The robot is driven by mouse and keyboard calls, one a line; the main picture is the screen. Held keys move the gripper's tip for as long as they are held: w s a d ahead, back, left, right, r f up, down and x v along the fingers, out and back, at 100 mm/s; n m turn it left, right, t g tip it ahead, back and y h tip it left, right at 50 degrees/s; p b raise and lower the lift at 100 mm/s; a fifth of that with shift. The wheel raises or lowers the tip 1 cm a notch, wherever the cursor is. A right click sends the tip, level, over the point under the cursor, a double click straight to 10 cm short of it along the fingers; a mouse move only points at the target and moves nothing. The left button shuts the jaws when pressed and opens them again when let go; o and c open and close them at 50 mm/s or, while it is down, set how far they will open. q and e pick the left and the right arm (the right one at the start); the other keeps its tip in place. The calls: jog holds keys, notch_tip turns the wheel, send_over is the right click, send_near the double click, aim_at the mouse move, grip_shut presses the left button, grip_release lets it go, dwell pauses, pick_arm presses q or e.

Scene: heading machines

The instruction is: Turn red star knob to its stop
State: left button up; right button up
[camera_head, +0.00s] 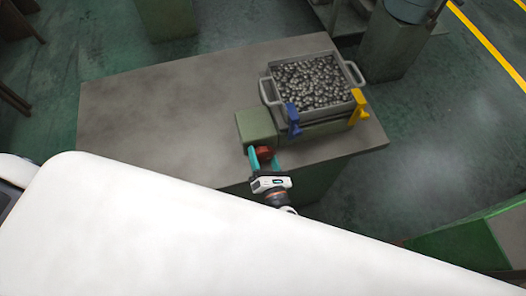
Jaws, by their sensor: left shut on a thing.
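The red star knob (265,153) sits on the front face of a green block-shaped housing (255,124) near the front edge of the bench. My left gripper (263,159) has its teal fingers around the knob, one on each side, and is shut on it. The fingers and wrist cover part of the knob, so its turn angle cannot be read. My right gripper is not in view.
A grey metal tray (274,101) full of small metal parts stands right of the housing. A blue clamp (293,119) and a yellow clamp (358,106) are on its front side. The left of the bench top (150,120) is clear.

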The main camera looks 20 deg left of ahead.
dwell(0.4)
pick_arm(q)
jog(key=o, duration=1)
jog(key=shift+s, duration=0.1)
jog(key=shift+f, duration=0.1)
